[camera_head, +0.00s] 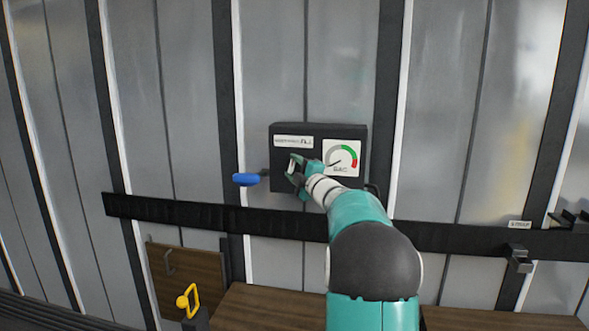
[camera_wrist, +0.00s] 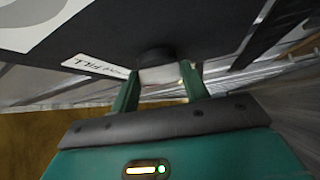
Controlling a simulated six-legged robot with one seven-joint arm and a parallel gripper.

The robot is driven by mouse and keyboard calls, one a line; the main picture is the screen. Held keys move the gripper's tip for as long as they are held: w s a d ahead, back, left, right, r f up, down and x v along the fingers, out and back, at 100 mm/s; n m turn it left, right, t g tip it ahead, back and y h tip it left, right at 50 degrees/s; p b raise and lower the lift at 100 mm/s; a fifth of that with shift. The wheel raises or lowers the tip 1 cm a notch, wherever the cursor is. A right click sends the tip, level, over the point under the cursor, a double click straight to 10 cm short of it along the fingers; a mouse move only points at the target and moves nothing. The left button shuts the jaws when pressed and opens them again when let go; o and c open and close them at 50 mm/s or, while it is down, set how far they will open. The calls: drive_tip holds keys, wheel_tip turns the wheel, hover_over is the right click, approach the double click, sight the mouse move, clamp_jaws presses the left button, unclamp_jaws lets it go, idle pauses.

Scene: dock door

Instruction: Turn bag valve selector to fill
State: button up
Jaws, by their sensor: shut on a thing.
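The dark valve box (camera_head: 290,130) is mounted on the ribbed metal wall. My gripper (camera_head: 296,164) is at the left part of its front, below a white label strip (camera_head: 294,142). In the wrist view, my gripper (camera_wrist: 158,78) has a finger on either side of a pale piece, apparently the bag valve selector (camera_wrist: 160,73), and is shut on it. A dark round hub (camera_wrist: 156,56) shows just beyond that piece. A white label ending in "FILL" (camera_wrist: 95,66) is beside the hub. The selector's pointing direction cannot be told; my gripper hides it in the head view.
A round gauge (camera_head: 342,157) with a green and red arc is right of my gripper. A blue handle (camera_head: 246,179) sticks out at the box's left. A black rail (camera_head: 270,222) runs below. A yellow handle (camera_head: 189,300) and wooden boards (camera_head: 265,305) are lower down.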

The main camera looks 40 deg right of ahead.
drive_tip(key=m+t+h, duration=0.1)
drive_tip(key=m+t, duration=0.1)
drive_tip(key=m, duration=0.1)
drive_tip(key=shift+w+f+h, duration=0.1)
drive_tip(key=shift+f+h, duration=0.15)
drive_tip(key=shift+h, duration=0.15)
drive_tip(key=shift+a+f+m+t+h, duration=0.1)
drive_tip(key=shift+m+t+h, duration=0.6)
drive_tip(key=shift+m+h, duration=1.55)
drive_tip(key=shift+m+y, duration=0.35)
drive_tip(key=shift+m, duration=0.2)
drive_tip(key=o, duration=1)
drive_tip(key=v, duration=1.3)
drive_tip(key=shift+s+a+f, duration=0.15)
drive_tip(key=shift+s, duration=0.15)
